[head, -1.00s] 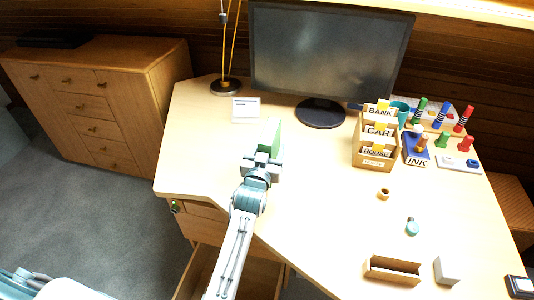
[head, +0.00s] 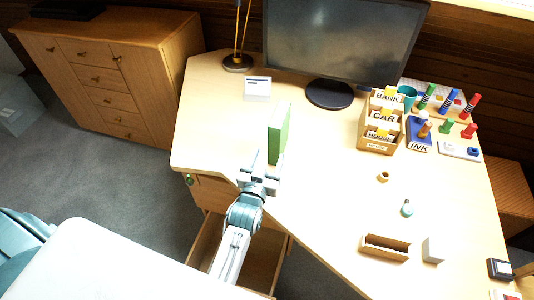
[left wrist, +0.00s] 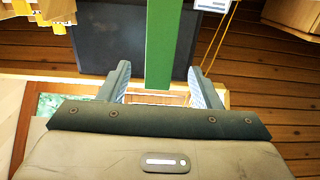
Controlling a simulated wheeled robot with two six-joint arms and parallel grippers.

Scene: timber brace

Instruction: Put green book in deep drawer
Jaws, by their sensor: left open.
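The green book (head: 279,133) stands upright on the desk, left of the monitor's foot. My left gripper (head: 260,172) is open just in front of the book, at its near end. In the left wrist view the green book (left wrist: 163,45) shows as a tall strip beyond and between the two spread fingers (left wrist: 160,88), with gaps on both sides. A deep drawer (head: 206,243) under the desk's left end is pulled out, and my left arm hides part of it. Its inside looks empty where it shows. My right gripper is not in view.
The monitor (head: 340,42) stands behind the book, with a white card (head: 257,88) to its left. A card box (head: 378,130) and a small wooden tray (head: 385,248) are to the right. The desk around the book is clear. A wooden cabinet (head: 120,80) stands at left.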

